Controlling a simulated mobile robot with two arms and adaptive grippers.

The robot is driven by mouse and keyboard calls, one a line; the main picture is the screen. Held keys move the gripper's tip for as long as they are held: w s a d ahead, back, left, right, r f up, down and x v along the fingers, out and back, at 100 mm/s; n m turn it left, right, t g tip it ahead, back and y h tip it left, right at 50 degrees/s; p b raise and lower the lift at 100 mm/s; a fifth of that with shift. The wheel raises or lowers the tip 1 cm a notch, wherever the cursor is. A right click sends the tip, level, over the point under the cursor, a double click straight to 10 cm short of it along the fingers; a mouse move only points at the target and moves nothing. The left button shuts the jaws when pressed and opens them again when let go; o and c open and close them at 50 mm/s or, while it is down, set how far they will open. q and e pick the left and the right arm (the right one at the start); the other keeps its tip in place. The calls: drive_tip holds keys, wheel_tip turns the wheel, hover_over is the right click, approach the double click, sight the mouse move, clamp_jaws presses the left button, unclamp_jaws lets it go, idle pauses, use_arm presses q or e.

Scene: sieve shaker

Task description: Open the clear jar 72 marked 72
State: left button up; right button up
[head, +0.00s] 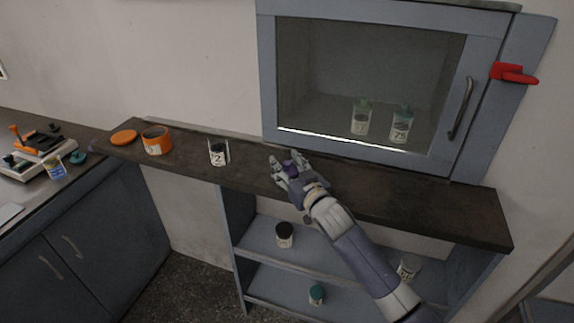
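The clear jar 72 (219,153) stands upright on the dark wooden shelf top, left of my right gripper. Its white label shows part of a number ending in 2. Its clear rim shows at the top with no lid visible on it, and dark contents show inside. My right gripper (286,162) is low over the shelf top, right of the jar and apart from it. Its fingers are spread around a small purple piece (291,171), which looks like a lid. I cannot tell whether the fingers grip it. My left gripper is not in view.
An orange jar (157,141) and an orange lid (123,138) are on the shelf top at left. A glass-fronted cabinet (362,150) with two jars inside stands behind. More jars, including a black-lidded one (284,235), sit on lower shelves. The shelf top at right is clear.

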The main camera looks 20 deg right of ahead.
drive_tip(key=o, duration=0.4)
drive_tip(key=shift+r, duration=0.2)
drive_tip(key=shift+s+f, duration=0.1)
drive_tip(key=shift+s, duration=0.25)
drive_tip(key=v, duration=1.1)
drive_tip(key=shift+s, duration=0.15)
